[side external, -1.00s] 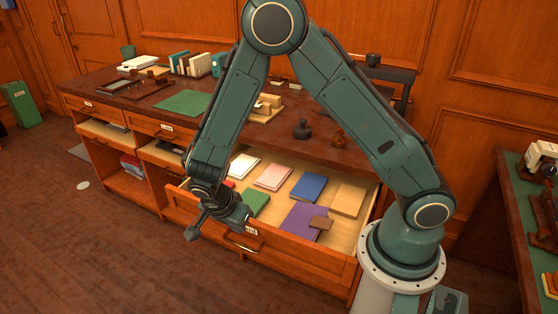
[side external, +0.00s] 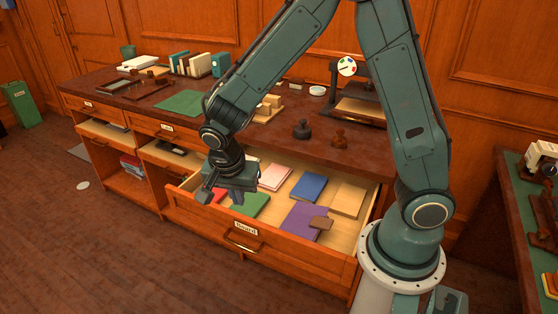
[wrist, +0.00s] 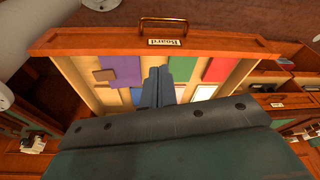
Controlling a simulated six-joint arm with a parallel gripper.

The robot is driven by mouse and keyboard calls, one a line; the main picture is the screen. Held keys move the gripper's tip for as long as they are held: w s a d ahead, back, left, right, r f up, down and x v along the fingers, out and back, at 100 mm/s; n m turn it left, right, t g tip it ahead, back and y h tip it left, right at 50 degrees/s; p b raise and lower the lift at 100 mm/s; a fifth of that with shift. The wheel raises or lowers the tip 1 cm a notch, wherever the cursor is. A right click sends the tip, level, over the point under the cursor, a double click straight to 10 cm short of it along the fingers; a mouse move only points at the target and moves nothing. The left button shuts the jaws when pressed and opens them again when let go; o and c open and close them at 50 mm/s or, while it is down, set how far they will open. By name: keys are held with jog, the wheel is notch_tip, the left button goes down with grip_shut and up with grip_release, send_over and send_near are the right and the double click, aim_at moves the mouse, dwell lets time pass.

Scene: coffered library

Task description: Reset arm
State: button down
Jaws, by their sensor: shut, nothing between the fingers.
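My gripper (side external: 236,196) is shut and empty, above the left part of an open drawer (side external: 290,256) in the side external view. In the wrist view my gripper's closed fingers (wrist: 157,84) point over the same drawer (wrist: 80,42), whose front carries a label reading "Board" and a brass handle. Several flat books lie inside: a green one (side external: 252,205), a blue one (side external: 309,187), a pink one (side external: 275,177), a purple one (side external: 302,222) with a small brown piece on it, and a tan one (side external: 347,200). A red one is partly hidden by my gripper.
The desk top (side external: 235,132) above the drawer holds a green mat (side external: 183,104), a row of books (side external: 195,64), two dark stamps (side external: 302,129) and a press-like stand (side external: 358,105). Another table (side external: 525,220) stands at the right. The floor in front of the drawer is clear.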

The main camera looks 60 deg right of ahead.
jog(key=s+d+r+n+t+y, duration=0.1)
jog(key=s+d+r+n+t, duration=0.1)
jog(key=s+r+n, duration=0.5)
jog(key=s+d+r+n+t+y, duration=0.1)
jog(key=s+d+r+n+t, duration=0.1)
jog(key=s+r+n, duration=0.5)
jog(key=s+r, duration=0.4)
jog(key=r, duration=0.1)
jog(key=shift+d+n+t+y, duration=0.25)
jog(key=shift+n+t+y, duration=0.05)
jog(key=shift+n+t, duration=0.1)
